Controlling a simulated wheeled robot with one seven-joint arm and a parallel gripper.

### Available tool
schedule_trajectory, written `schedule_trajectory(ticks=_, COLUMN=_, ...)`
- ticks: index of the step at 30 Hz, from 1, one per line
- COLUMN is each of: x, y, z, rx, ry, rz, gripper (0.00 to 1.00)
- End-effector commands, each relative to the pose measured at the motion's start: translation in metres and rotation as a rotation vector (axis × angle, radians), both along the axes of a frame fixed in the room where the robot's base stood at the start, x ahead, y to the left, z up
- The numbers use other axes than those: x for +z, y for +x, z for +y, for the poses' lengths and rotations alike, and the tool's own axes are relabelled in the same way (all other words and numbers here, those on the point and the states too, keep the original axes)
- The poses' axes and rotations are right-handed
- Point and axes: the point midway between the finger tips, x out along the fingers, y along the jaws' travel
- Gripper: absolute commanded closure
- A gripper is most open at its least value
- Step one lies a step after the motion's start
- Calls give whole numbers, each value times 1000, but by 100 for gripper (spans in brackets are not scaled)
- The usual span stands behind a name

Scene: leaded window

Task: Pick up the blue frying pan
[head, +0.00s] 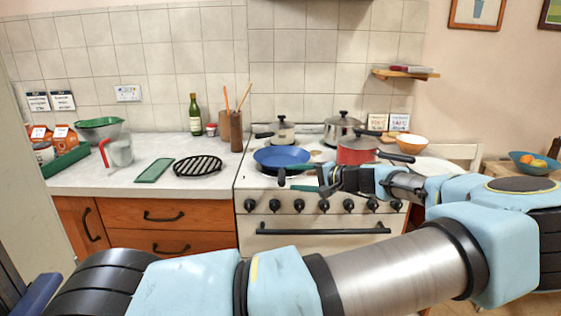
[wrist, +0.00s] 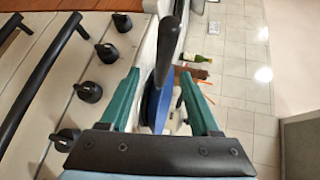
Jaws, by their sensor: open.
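The blue frying pan (head: 282,156) sits on the front left of the stove top, with its dark handle (head: 281,175) pointing toward the stove's front edge. In the wrist view the pan's blue side (wrist: 154,104) and black handle (wrist: 168,45) show between and beyond the fingertips. My gripper (head: 299,177) has green fingers and is open, at the stove's front edge just right of the handle in the head view. In the wrist view my gripper (wrist: 160,78) has its fingers apart, one on each side of the handle's line. No grip on it shows.
A red pot (head: 357,152) stands right of the pan, close to my arm. Steel pots (head: 342,128) stand behind. Oven knobs (head: 299,205) and a black oven bar (head: 322,229) line the stove front. A black grill rack (head: 198,166) lies on the left counter.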

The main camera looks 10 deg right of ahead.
Motion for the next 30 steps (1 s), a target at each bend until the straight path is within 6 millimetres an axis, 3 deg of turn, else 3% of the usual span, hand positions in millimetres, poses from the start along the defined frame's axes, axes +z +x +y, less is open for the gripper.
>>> schedule_trajectory(ticks=15, x=-9, y=40, z=37, rx=0, ry=1, rz=1, gripper=37)
schedule_trajectory(ticks=23, x=-12, y=42, z=38, rx=-1, ry=-1, rz=1, gripper=37)
schedule_trajectory(ticks=30, x=-12, y=42, z=38, rx=-1, ry=-1, rz=1, gripper=62)
